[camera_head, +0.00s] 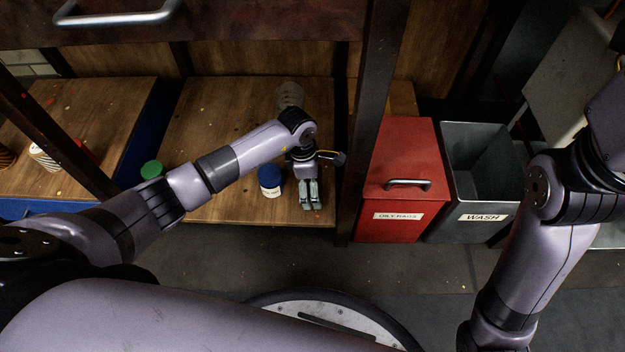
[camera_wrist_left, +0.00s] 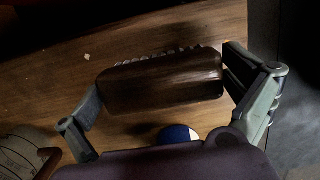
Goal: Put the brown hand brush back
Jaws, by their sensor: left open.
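The brown hand brush (camera_wrist_left: 165,82) shows in the left wrist view as a dark, glossy wooden block with pale bristles along its far edge. It is over the wooden shelf (camera_wrist_left: 45,85), between the spread fingers of my left gripper (camera_wrist_left: 168,98). The right finger is close to the brush's right end; whether either finger touches it I cannot tell. In the head view my left gripper (camera_head: 310,194) points down at the shelf's front right part, and I cannot make out the brush there. My right arm shows at the right, but its gripper is out of view.
A blue-lidded jar (camera_head: 270,180) stands just left of my left gripper. A green-lidded jar (camera_head: 152,169) is farther left, and a pale object (camera_head: 289,95) is behind my arm. A dark post (camera_head: 368,125), red bin (camera_head: 400,180) and grey WASH bin (camera_head: 483,170) stand right.

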